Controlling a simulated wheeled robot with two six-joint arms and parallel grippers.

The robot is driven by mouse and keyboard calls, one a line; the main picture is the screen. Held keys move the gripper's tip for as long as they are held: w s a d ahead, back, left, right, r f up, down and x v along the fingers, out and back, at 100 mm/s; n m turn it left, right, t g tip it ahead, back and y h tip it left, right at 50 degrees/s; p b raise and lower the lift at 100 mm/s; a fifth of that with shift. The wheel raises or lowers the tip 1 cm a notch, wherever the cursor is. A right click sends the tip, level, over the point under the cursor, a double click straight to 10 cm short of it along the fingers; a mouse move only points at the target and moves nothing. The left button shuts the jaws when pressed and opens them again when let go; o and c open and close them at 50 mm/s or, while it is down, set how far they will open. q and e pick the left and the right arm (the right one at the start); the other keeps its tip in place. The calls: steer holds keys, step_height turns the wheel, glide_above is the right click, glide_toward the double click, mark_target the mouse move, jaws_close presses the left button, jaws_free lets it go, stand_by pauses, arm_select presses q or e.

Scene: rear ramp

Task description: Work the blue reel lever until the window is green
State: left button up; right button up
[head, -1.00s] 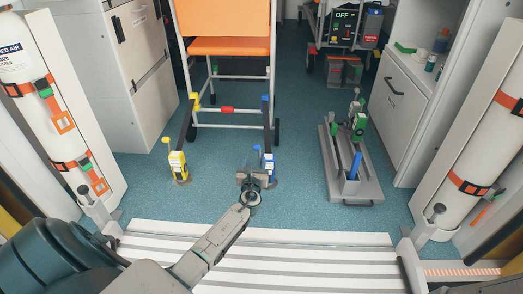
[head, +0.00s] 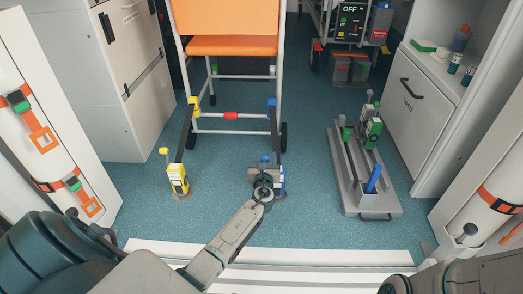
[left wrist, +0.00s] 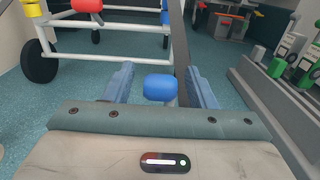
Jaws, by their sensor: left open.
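The blue reel (head: 281,182) stands on the floor at the foot of the orange chair's front right leg, where a dark strap runs up. Its lever has a blue knob (head: 265,159). My left gripper (head: 264,176) is at the reel and hides part of it. In the left wrist view the blue knob (left wrist: 160,87) stands between the two open fingers, with a visible gap to each side. The reel's window cannot be made out in either view. My right gripper is not in view; only part of my right arm shows at the bottom right.
A yellow reel (head: 178,180) stands to the left. The orange chair (head: 230,46) is behind the reels. A grey rail tray (head: 385,209) with green clamps and a blue lever lies to the right. White cabinets (head: 127,80) flank the floor. Open blue floor lies between the reel and tray.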

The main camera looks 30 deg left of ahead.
arm_select(q)
steer(key=shift+w, duration=0.15)
jaws_close()
